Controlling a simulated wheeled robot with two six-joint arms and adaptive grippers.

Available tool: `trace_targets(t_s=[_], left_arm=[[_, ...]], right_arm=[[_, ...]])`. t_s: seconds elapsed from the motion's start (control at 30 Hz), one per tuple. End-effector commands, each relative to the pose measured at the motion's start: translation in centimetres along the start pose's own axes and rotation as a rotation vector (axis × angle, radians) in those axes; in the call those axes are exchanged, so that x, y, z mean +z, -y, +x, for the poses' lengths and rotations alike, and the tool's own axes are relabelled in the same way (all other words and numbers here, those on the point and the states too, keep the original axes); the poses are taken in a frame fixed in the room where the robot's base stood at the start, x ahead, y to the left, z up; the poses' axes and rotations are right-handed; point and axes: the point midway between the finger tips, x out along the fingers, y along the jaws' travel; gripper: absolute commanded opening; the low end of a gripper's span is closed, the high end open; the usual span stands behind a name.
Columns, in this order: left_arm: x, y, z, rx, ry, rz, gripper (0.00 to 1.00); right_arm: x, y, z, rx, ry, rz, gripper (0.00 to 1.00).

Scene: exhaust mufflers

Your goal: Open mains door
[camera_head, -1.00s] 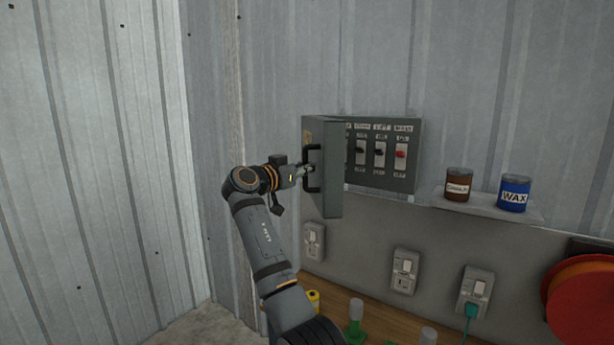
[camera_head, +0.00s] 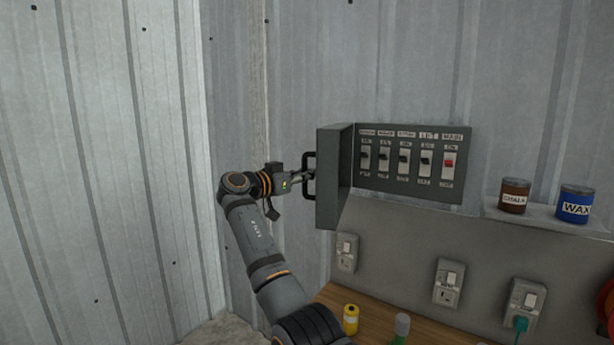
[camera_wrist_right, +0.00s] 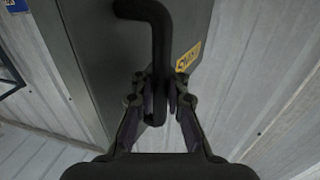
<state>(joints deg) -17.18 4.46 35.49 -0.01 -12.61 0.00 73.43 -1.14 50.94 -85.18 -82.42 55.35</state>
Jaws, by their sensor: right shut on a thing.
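The mains door (camera_head: 334,176) is a grey metal box lid, swung out to the left of the mains panel (camera_head: 411,164). The panel's row of dark switches and one red switch (camera_head: 449,163) is exposed. The door's black handle (camera_head: 308,175) is on its outer face. My right gripper (camera_head: 307,177) is at the handle. In the right wrist view, the fingers of my right gripper (camera_wrist_right: 162,95) are closed around the lower part of the black handle (camera_wrist_right: 160,45), with the door (camera_wrist_right: 100,50) behind. My left gripper is in neither view.
A shelf on the right holds a brown chalk tin (camera_head: 514,196) and a blue wax tin (camera_head: 574,204). Several sockets (camera_head: 449,283) line the wall below the panel. A yellow canister (camera_head: 350,319) stands on the wooden bench. Bare corrugated wall lies left of the door.

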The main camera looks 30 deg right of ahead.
Motion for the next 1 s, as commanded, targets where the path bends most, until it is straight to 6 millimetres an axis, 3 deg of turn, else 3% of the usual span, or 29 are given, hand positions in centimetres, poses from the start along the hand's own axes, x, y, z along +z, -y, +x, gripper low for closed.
trace_targets(t_s=[0.23,0.27,0.43,0.77,0.87,1.0], left_arm=[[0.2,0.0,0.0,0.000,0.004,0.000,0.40],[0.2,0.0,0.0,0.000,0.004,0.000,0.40],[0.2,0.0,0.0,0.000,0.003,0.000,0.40],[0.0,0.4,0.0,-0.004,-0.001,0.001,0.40],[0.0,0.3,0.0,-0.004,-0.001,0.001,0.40],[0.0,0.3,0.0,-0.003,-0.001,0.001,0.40]], right_arm=[[0.3,0.1,-0.2,-0.003,0.006,-0.004,0.00],[0.3,0.1,-0.2,-0.003,0.006,-0.004,0.13],[0.2,0.1,-0.1,-0.002,0.003,-0.002,0.36],[0.0,0.0,-0.3,-0.002,0.001,0.000,0.36],[0.0,0.1,-1.5,-0.003,0.001,0.001,0.36],[0.0,0.1,-4.8,-0.006,0.002,0.002,0.36]])
